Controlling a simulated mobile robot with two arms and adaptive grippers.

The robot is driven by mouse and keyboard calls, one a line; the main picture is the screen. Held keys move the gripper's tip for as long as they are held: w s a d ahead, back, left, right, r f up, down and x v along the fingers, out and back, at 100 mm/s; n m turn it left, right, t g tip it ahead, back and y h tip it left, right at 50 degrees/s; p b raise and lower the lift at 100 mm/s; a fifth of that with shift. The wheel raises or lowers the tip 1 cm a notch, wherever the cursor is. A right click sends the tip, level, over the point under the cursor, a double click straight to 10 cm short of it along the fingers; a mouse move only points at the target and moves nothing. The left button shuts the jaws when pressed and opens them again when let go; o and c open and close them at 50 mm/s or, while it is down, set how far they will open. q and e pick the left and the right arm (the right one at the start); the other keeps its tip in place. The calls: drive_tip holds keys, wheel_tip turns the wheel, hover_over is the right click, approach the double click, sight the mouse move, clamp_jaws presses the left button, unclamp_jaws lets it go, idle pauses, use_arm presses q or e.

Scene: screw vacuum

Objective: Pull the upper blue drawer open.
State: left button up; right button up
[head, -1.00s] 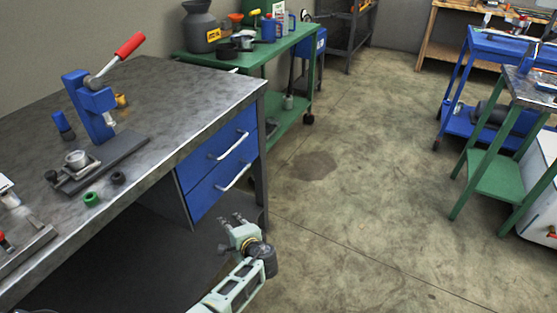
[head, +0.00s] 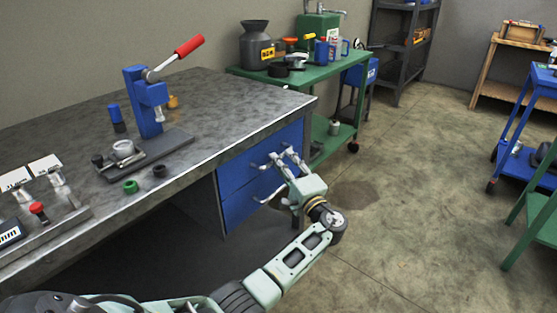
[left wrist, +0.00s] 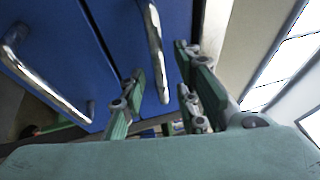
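The upper blue drawer (head: 237,172) is in the front of the grey workbench and looks shut. In the left wrist view its face (left wrist: 118,28) fills the middle. Its metal bar handle (left wrist: 154,45) runs between the spread fingers of my left gripper (left wrist: 160,78). In the head view my left gripper (head: 278,158) is in front of the upper drawer and partly hides the handle. The fingers look open, with gaps to the handle on both sides. The lower blue drawer (head: 238,208) is beneath, with its own handle (left wrist: 38,72). My right gripper is not in view.
The workbench top (head: 225,110) holds a blue press with a red lever (head: 150,100) and small parts. A green cart (head: 300,82) with containers stands behind the bench. Floor (head: 400,220) to the right of the bench is clear.

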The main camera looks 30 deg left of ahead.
use_arm(q)
drive_tip(key=shift+x, duration=1.6)
drive_tip(key=shift+c, duration=0.4)
clamp_jaws()
